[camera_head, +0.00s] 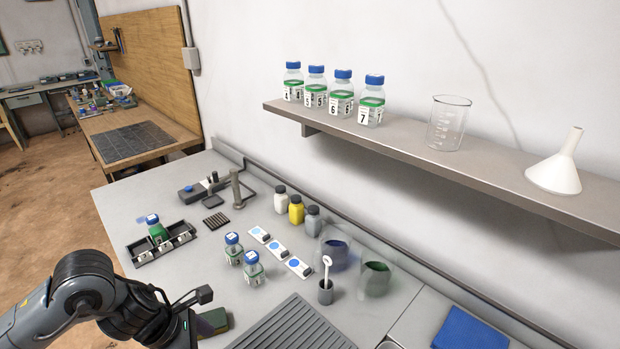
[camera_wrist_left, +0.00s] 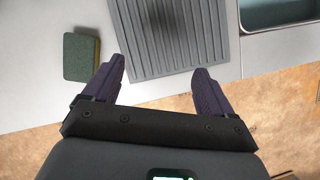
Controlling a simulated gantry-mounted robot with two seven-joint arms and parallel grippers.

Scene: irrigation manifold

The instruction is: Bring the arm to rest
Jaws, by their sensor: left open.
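My left arm (camera_head: 85,285) comes in at the lower left of the head view, its end low at the bottom edge. In the left wrist view my left gripper (camera_wrist_left: 159,68) is open, its two purple fingers apart with nothing between them. The fingers reach over the front edge of the grey bench, near the ribbed drainboard (camera_wrist_left: 175,35). The drainboard also shows in the head view (camera_head: 295,328). A green sponge (camera_wrist_left: 79,57) lies left of the fingers, apart from them. My right gripper is in neither view.
Two blue-capped bottles (camera_head: 253,270) stand mid-bench, and a black rack (camera_head: 143,257) holds another. A cup with a white spoon (camera_head: 326,291) stands behind the drainboard. A wall shelf (camera_head: 400,140) carries several bottles, a beaker and a funnel (camera_head: 556,173). A sink (camera_wrist_left: 275,14) lies right.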

